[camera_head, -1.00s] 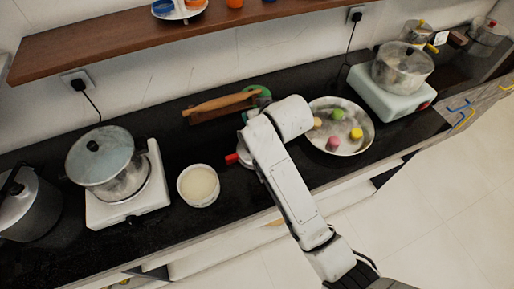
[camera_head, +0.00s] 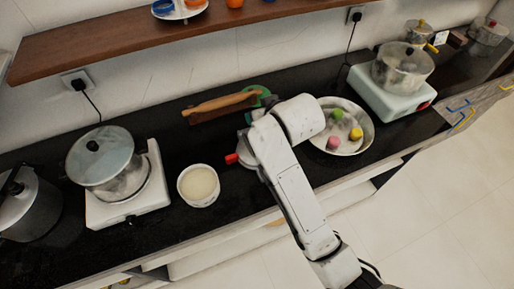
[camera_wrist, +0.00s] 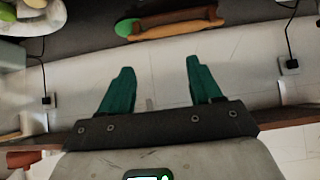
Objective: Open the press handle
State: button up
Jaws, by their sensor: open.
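A press (camera_head: 245,155) with a red handle tip (camera_head: 232,158) sits on the black counter in the head view, beside the white bowl. My arm hides much of it, so whether its handle is raised or lowered cannot be told. In the wrist view my gripper (camera_wrist: 160,65) has two green fingers well apart with nothing between them. The press cannot be made out there.
A wooden rolling pin (camera_head: 222,103) and a green disc (camera_head: 258,94) lie behind the press. A plate (camera_head: 367,120) with colored balls stands to the right. A white bowl (camera_head: 199,186) and a pot on a stove (camera_head: 130,212) are left. A wooden shelf (camera_head: 130,38) runs above.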

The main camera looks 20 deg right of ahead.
jog(key=shift+v, duration=2.05)
jog(key=shift+s, duration=0.1)
jog(key=s+d+f+g+b, duration=0.2)
jog(key=s+d+f+g, duration=0.2)
jog(key=s+f, duration=0.7)
jog(key=s+d+f+g+b, duration=0.3)
jog(key=s+f, duration=0.8)
jog(key=s, duration=0.9)
jog(key=shift+d+m+g, duration=0.4)
jog(key=shift+g, duration=0.2)
jog(key=shift+s+f, duration=0.1)
jog(key=shift+c, duration=0.3)
